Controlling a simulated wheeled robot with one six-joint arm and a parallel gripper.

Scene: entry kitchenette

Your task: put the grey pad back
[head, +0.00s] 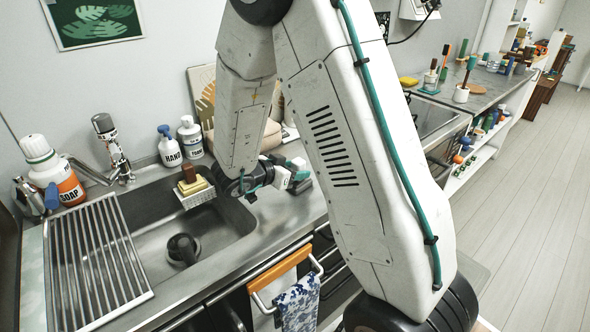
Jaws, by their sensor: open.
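My gripper (298,174) is partly in view over the counter just right of the sink (215,221), pointing right, with its jaws apart. My own arm hides much of the area behind and to the right of it. I cannot pick out the grey pad for certain; dark grey shapes at the fingertips are too small to tell from the gripper itself. A white wire caddy (197,199) hangs at the sink's back edge. It holds a yellow sponge (191,186) and a brown block (188,173).
A metal drying rack (97,262) covers the sink's left side. Towels (297,303) hang in front.

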